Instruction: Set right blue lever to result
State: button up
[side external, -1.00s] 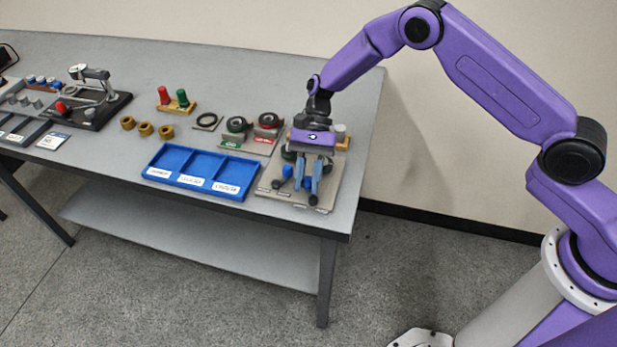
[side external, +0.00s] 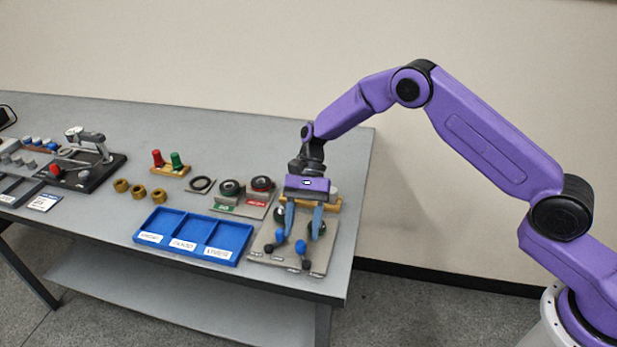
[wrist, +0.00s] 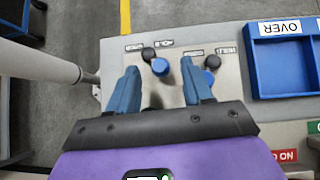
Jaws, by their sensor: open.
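The lever panel (side external: 262,238) is a beige plate at the right end of the table. It carries two levers, each showing a blue knob and a black knob. The right blue lever (side external: 300,247) also shows in the wrist view (wrist: 160,66), left of the other one because that view is turned around. The left blue lever (side external: 279,237) is beside it. My gripper (side external: 302,237) is open over the panel. In the wrist view its fingers stand on either side of the right blue knob, with no clear contact. Small labels lie near the levers; their words are unreadable.
A blue three-compartment tray (side external: 190,212) stands left of the panel. A holder with green and red labels (side external: 240,207) is behind it. A block with red and green knobs (side external: 170,170) and several brass nuts (side external: 138,191) lie farther left. The table's front edge is close.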

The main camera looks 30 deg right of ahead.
jog(key=v, duration=1.3)
jog(key=shift+w+r, duration=0.2)
jog(key=shift+s+d, duration=0.1)
jog(key=s+r+n+t+h, duration=0.15)
jog(key=s+r+n, duration=0.3)
jog(key=s, duration=0.45)
jog(key=s+r+n+t+h, duration=0.1)
jog(key=s+r+n+h, duration=0.3)
jog(key=s, duration=0.5)
jog(key=s+d+f+n+t, duration=0.1)
jog(key=s+d+n+t, duration=0.1)
jog(key=s+d+n, duration=0.4)
jog(key=s+d+f+n+t, duration=0.2)
jog(key=s+d+n, duration=0.4)
jog(key=s, duration=0.8)
jog(key=shift+d, duration=0.95)
jog(key=shift+n, duration=0.25)
